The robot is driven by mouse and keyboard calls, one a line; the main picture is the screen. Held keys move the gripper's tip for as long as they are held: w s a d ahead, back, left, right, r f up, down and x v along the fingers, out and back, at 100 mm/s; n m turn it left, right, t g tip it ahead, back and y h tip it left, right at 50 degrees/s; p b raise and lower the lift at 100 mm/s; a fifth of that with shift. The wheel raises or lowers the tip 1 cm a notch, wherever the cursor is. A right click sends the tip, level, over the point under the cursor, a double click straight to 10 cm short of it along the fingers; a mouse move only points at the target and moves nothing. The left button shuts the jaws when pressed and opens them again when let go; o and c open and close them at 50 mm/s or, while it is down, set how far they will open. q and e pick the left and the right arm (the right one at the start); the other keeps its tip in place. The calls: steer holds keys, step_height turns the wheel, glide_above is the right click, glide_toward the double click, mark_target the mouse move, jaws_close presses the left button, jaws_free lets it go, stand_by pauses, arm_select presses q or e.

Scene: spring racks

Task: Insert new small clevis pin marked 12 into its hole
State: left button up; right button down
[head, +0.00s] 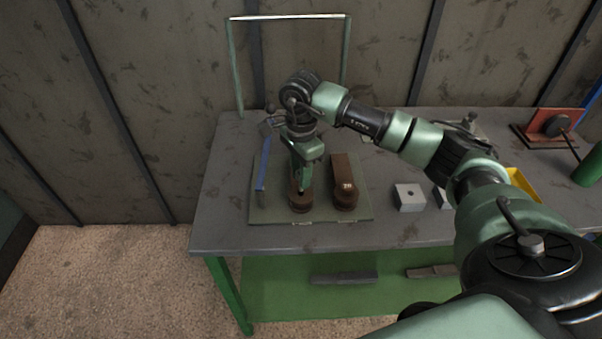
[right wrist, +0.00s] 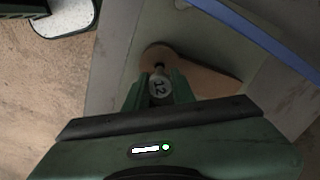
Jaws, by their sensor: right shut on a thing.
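My right gripper (head: 302,188) points down over the left of two brown rusty parts on the mat. In the right wrist view, the gripper (right wrist: 159,90) is shut on a small grey clevis pin (right wrist: 160,88), whose round head is marked 12. The pin's dark lower end meets the rounded end of the left brown part (right wrist: 158,54); I cannot tell whether it is inside a hole. The left brown part also shows in the head view (head: 299,207), mostly hidden by the gripper. The right brown part (head: 342,170) carries a marked round head at its front end. My left gripper is not in view.
The pale green mat (head: 324,216) lies on the grey table (head: 222,232). A blue bar (head: 263,164) stands left of the gripper. A metal block (head: 409,197) sits to the right, and a green frame (head: 345,55) rises behind. A yellow bin (head: 523,184) is farther right.

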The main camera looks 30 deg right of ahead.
mark_target(301, 190)
steer(key=shift+f+b, duration=1.8)
steer(key=shift+f, duration=0.45)
steer(key=c, duration=1.1)
jaws_free()
step_height(301, 190, up, 8)
steer(key=shift+b, duration=0.8)
